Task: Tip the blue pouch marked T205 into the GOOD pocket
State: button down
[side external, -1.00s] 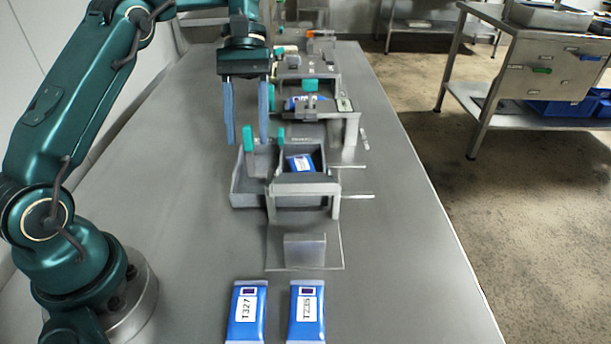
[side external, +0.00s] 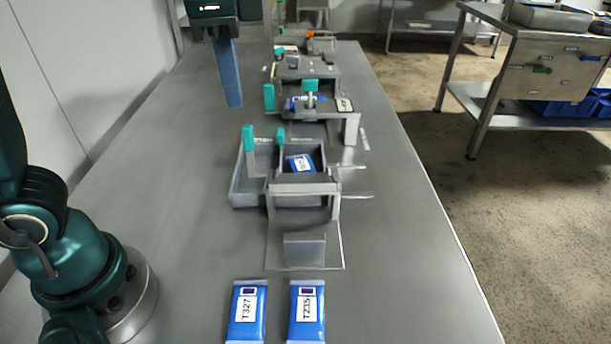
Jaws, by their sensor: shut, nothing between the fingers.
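No pouch can be surely read as T205. A blue pouch (side external: 301,164) with a white label lies in the right compartment of a grey tray (side external: 246,200); its print is too small to read. Another blue pouch (side external: 292,103) lies on a farther grey fixture (side external: 335,117), partly hidden by its parts. In front lie a blue pouch marked T327 (side external: 247,328) and one that seems to read T235 (side external: 306,330). The GOOD marking is not legible, so I cannot tell which pocket it is. My gripper (side external: 234,103) is shut and empty, above the table left of the farther fixture.
Teal-topped levers (side external: 248,138) stand up at the tray, and another teal lever (side external: 269,97) rises at the farther fixture. A clear plate with a small upright block (side external: 304,250) lies in front of the tray.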

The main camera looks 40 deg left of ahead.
aim_at(247, 125)
jog(key=shift+m, duration=0.7)
jog(key=shift+w+a+f, duration=0.6)
jog(key=shift+a+f, duration=0.15)
jog(key=shift+f, duration=0.75)
jog(key=shift+w+a+f, duration=0.6)
jog(key=shift+a+f, duration=0.2)
jog(key=shift+f, duration=0.75)
jog(key=shift+w+a+f, duration=0.6)
jog(key=shift+a+f, duration=0.15)
jog(key=shift+f, duration=0.75)
jog(key=shift+w+a, duration=1.2)
jog(key=shift+a, duration=0.05)
